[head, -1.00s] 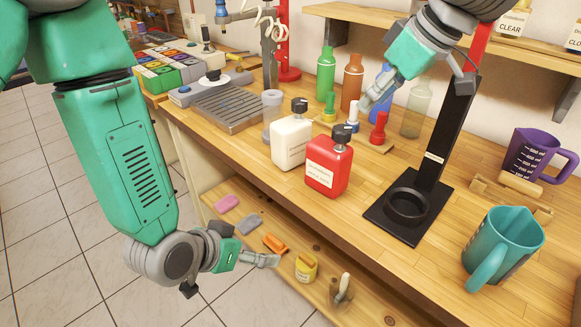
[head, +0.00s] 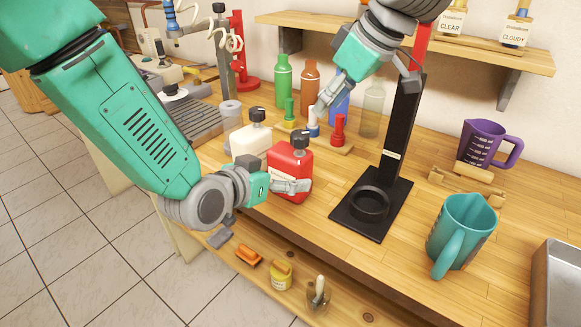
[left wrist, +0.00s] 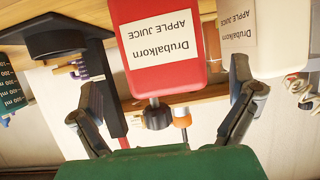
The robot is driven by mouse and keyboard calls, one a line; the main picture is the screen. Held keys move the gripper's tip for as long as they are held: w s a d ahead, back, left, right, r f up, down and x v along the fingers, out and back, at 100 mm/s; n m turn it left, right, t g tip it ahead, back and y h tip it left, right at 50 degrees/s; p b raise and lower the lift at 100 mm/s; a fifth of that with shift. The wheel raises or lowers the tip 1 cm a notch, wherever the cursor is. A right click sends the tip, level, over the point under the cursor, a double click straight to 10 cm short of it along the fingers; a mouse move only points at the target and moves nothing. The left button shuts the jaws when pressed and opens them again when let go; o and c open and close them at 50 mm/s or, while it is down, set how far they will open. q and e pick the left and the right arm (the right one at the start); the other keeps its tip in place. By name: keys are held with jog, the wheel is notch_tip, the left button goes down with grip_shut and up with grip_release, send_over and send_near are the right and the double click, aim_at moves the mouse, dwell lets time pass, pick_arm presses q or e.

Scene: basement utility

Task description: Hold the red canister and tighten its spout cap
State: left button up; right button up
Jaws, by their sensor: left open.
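The red canister (head: 286,158) stands upright on the wooden bench, its black spout cap (head: 300,139) on top. In the left wrist view the red canister (left wrist: 160,75) appears upside down, with a white label and the dark cap (left wrist: 156,115). My left gripper (head: 292,186) is at the canister's front side. Its fingers (left wrist: 164,76) are open, one on either side of the canister in the wrist picture; I cannot tell whether they touch it.
A white canister (head: 246,143) stands close behind and left of the red one. A black stand (head: 393,190) is to the right, with a teal jug (head: 461,230) beyond. Coloured bottles (head: 283,82) line the back. A lower shelf (head: 345,298) holds small items.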

aim_at(282, 170)
pick_arm(q)
jog(key=x, duration=0.4)
jog(key=shift+w+f, duration=0.1)
jog(key=shift+w, duration=0.05)
jog(key=shift+w+f, duration=0.3)
jog(key=shift+w, duration=0.35)
jog(key=shift+d, duration=0.5)
jog(key=c, duration=1.2)
jog(key=shift+c, duration=0.8)
jog(key=shift+a, duration=0.2)
jog(key=shift+a, duration=0.15)
jog(key=shift+c, duration=0.2)
